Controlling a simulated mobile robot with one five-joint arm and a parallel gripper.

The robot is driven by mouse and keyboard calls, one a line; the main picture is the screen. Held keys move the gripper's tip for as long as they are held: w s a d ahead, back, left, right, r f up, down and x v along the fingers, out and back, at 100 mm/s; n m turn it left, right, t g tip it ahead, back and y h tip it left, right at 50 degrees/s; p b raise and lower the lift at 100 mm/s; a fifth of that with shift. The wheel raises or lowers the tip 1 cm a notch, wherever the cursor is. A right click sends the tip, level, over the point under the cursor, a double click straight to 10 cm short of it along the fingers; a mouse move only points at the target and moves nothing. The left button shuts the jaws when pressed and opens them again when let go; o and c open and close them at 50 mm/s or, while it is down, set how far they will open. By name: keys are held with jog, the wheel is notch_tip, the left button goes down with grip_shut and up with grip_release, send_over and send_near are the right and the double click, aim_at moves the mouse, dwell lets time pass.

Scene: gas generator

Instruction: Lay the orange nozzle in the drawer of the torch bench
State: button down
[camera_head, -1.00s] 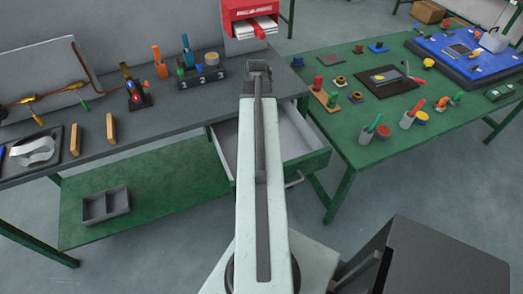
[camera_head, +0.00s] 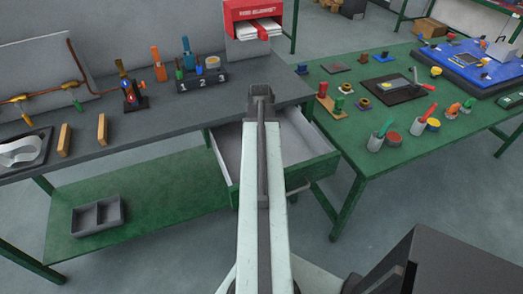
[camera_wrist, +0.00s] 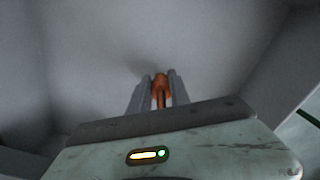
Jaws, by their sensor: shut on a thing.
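My gripper (camera_wrist: 159,77) is shut on the orange nozzle (camera_wrist: 160,88), which shows between its two fingers in the wrist view. Pale grey drawer walls and floor surround the fingers there. I cannot tell whether the nozzle touches the drawer floor. In the head view the drawer (camera_head: 322,165) of the torch bench (camera_head: 150,125) is pulled open, with a pale inside and green front. My arm crosses over the middle of the drawer, with its wrist end (camera_head: 261,93) near the bench's front edge. My arm hides the fingers and the nozzle in the head view.
A numbered block (camera_head: 202,82) and a red dispenser (camera_head: 255,20) stand on the bench behind the drawer. A grey divided tray (camera_head: 98,215) sits on the lower shelf. A green table (camera_head: 385,150) with several small parts is close on the right.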

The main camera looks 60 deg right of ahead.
jog(key=shift+r, duration=0.1)
jog(key=c, duration=1.6)
grip_release()
jog(key=shift+f, duration=0.25)
jog(key=o, duration=0.4)
jog(key=shift+r, duration=0.15)
notch_tip(320, 180, up, 12)
jog(key=p, duration=1.2)
jog(key=shift+r, duration=0.15)
